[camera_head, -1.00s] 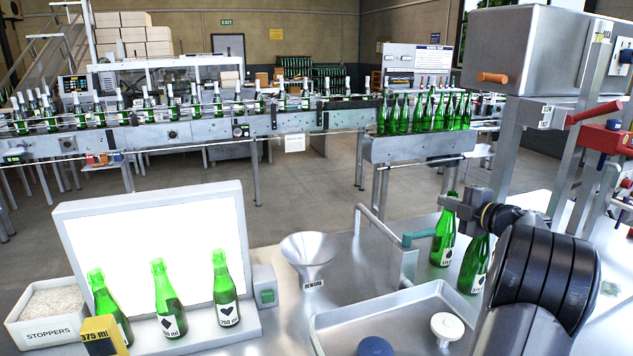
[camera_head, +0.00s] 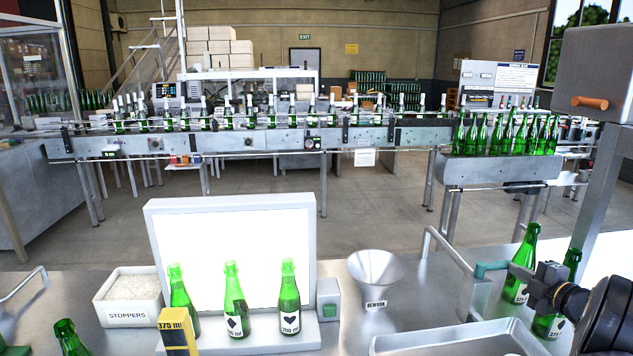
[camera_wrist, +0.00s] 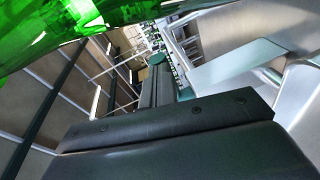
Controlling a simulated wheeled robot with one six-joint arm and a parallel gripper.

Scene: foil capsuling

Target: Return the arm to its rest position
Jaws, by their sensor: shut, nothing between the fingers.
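My gripper (camera_head: 516,269) is at the right of the head view, pointing left, with its dark wrist behind it at the picture's lower right. It is shut and empty. It appears in front of two green bottles, the left one (camera_head: 526,250) and the right one (camera_head: 570,262); I cannot tell whether it touches them. In the wrist view the dark shut fingers (camera_wrist: 158,82) point away from the camera, beyond the broad dark gripper body. Blurred green glass (camera_wrist: 60,25) fills the upper left there. Most of my arm is outside the head view.
A teal-ended metal rail (camera_head: 455,252) stands just left of my gripper. A metal tray (camera_head: 445,335) lies below it. A funnel (camera_head: 375,275), lit panel (camera_head: 232,225), several green bottles and a stopper box (camera_head: 128,296) stand further left. A conveyor runs behind, across open floor.

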